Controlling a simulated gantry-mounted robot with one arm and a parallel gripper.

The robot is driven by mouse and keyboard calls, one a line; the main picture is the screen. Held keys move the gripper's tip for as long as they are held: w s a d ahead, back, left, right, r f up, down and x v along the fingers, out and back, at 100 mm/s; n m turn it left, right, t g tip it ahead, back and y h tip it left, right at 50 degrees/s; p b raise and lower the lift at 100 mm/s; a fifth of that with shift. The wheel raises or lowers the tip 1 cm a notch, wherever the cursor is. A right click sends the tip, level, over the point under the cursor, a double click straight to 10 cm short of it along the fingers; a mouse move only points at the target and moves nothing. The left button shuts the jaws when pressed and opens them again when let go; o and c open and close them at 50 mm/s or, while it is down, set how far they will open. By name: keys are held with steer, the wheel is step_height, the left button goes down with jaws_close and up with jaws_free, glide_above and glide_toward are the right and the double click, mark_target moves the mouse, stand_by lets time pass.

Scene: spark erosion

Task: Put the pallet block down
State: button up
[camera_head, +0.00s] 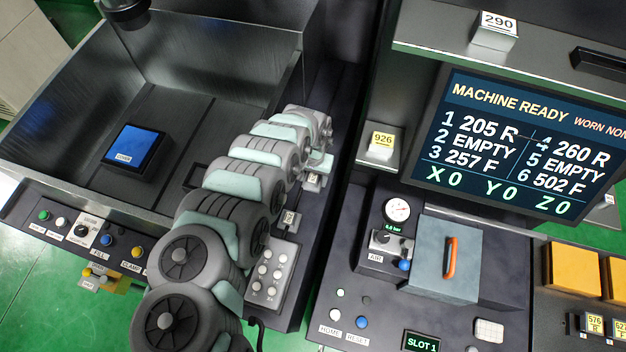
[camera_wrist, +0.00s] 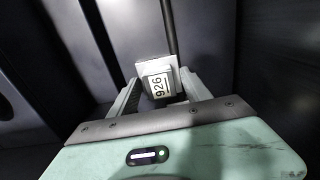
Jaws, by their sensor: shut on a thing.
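My gripper (camera_wrist: 160,84) is shut on a small pale pallet block (camera_wrist: 158,86) in the wrist view. Its white label reads 926, and a finger lies on each side of it. In the head view my gripper (camera_head: 316,172) is beyond the end of my arm, right of the grey tank, and largely covered by the arm. A small labelled piece at the gripper (camera_head: 313,181) looks like the held block. Whether its underside touches anything is hidden. A separate block with a yellow 926 label (camera_head: 381,143) sits on a pale shelf to the right.
The tank (camera_head: 60,125) holds a blue-topped block (camera_head: 136,145). A block labelled 290 (camera_head: 496,30) stands on the upper right shelf (camera_head: 430,38). The screen (camera_head: 520,145) reads MACHINE READY. A grey box with an orange handle (camera_head: 449,258) and a gauge (camera_head: 397,209) stand on the console.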

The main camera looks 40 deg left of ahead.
mark_target(313, 178)
jaws_close()
stand_by(0.3)
steer(key=shift+r, duration=0.15)
step_height(313, 178, up, 20)
steer(key=p, duration=0.3)
steer(key=shift+p, duration=0.4)
